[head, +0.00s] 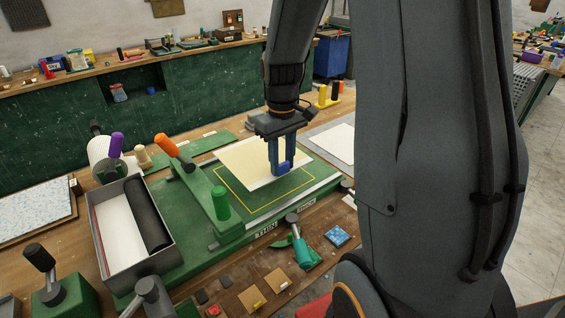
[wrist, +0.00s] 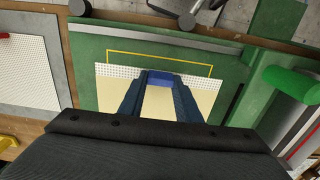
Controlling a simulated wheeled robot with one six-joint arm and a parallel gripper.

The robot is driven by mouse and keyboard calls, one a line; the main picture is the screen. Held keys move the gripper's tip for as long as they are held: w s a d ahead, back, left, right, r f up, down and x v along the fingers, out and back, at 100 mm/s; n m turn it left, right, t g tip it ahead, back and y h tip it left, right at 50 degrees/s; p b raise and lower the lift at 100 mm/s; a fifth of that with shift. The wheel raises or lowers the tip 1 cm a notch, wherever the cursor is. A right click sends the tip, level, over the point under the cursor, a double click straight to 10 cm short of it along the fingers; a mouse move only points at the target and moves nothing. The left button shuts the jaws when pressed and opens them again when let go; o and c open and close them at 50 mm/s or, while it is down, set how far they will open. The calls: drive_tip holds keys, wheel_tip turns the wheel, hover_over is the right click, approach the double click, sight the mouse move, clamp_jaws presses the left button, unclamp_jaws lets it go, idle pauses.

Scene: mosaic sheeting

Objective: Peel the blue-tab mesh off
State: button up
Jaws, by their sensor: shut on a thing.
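The blue-tab mesh is a pale cream sheet (head: 245,156) with a white gridded edge, lying over the green press bed (head: 305,180) at a slant to the yellow outline. In the wrist view the mesh (wrist: 204,98) shows its gridded edge along the top, below the yellow line. Its blue tab (wrist: 160,80) is between my fingertips. My gripper (head: 280,170) points down over the mesh's right part and is shut on the blue tab. It also shows in the wrist view (wrist: 160,88). I cannot tell whether the sheet touches the bed.
A teal-handled tool (head: 306,254) and small tiles lie in front. A white sheet (head: 338,140) lies at the right.

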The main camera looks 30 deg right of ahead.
drive_tip(key=shift+r+p, duration=0.75)
drive_tip(key=shift+r, duration=0.35)
